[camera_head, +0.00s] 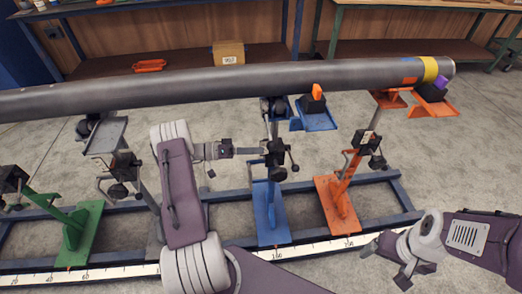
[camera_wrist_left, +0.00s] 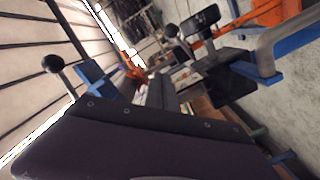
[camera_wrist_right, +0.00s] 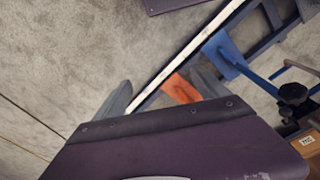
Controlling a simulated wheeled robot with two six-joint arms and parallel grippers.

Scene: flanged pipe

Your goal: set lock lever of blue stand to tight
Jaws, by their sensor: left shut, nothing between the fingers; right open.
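The blue stand (camera_head: 268,212) rises from the floor frame, with a dark clamp block (camera_head: 277,152) partway up its post. A thin lever with a dark knob (camera_head: 295,168) hangs at the block's right side. Which setting it is in cannot be told. My left gripper (camera_head: 257,151) is shut and empty, just left of the clamp block; contact is unclear. In the left wrist view its fingers (camera_wrist_left: 162,95) point toward blue and black stand parts, with a ball-ended lever (camera_wrist_left: 53,63) at the left. My right gripper (camera_head: 402,280) is open and empty, low at the right.
A long grey pipe (camera_head: 230,83) lies across the stands. The orange stand (camera_head: 338,205) is to the right, the green stand (camera_head: 78,228) to the left. A white measuring strip (camera_head: 310,248) runs along the dark blue frame. Open floor lies beyond the frame.

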